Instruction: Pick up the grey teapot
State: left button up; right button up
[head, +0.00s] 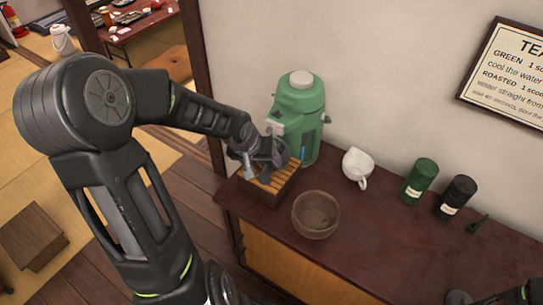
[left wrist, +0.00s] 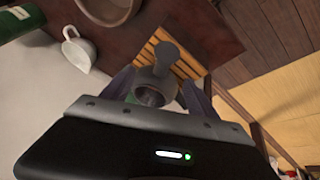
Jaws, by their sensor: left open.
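The grey teapot (left wrist: 153,88) sits over the slatted wooden tray (left wrist: 192,66) in the left wrist view, its stubby side handle pointing away from the gripper body. My left gripper (left wrist: 158,95) is open, with one finger on each side of the teapot. Whether the fingers touch it I cannot tell. In the head view the left gripper (head: 262,158) is at the tray (head: 262,196) on the left end of the dark counter, and it largely hides the teapot (head: 280,153). A dark part of my right arm shows at the bottom right corner; its jaws cannot be made out.
A green dispenser (head: 300,100) stands close behind the tray. A white pitcher (head: 357,167), a green canister (head: 420,180) and a black canister (head: 456,196) stand along the wall. The counter's middle is clear.

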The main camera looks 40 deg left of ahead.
aim_at(269, 168)
pick_arm(q)
jog(key=shift+b+x, duration=0.45)
jog(key=shift+x, duration=0.6)
jog(key=shift+w+f, duration=0.25)
jog(key=shift+f, duration=0.1)
jog(key=b+x, duration=0.2)
jog(key=x, duration=0.3)
jog(key=shift+w+d+f, duration=0.1)
jog(key=shift+d, duration=0.05)
jog(key=shift+c, duration=0.5)
grip_shut()
